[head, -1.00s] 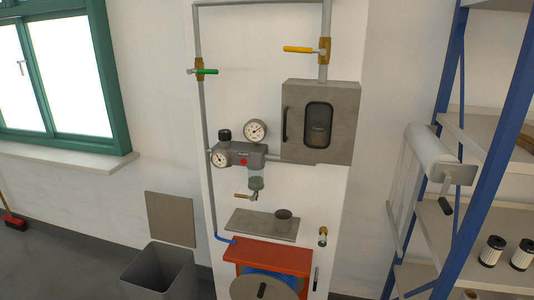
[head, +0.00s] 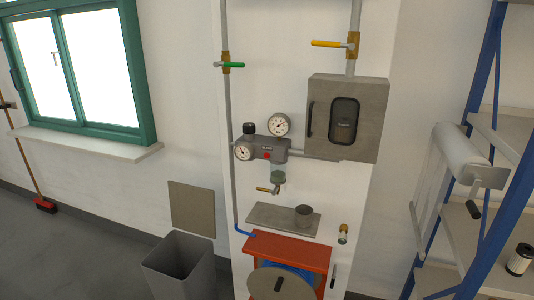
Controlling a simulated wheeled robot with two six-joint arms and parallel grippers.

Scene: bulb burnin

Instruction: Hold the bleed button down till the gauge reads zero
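A grey regulator block is fixed to the white wall panel at the middle of the head view. A small red button (head: 267,156) sits on its front, the likely bleed button. One round white gauge (head: 279,124) stands above the block at its right. Another gauge (head: 243,151) sits at its left end. The needles are too small to read surely. A black knob (head: 249,128) tops the block, and a clear bowl (head: 278,175) hangs below it. Neither of my grippers shows in this view, and nothing touches the button.
A grey cabinet (head: 370,115) is at the right of the block. A yellow-handled valve (head: 327,43) and a green-handled valve (head: 233,65) sit on pipes above. Blue-framed shelving stands right.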

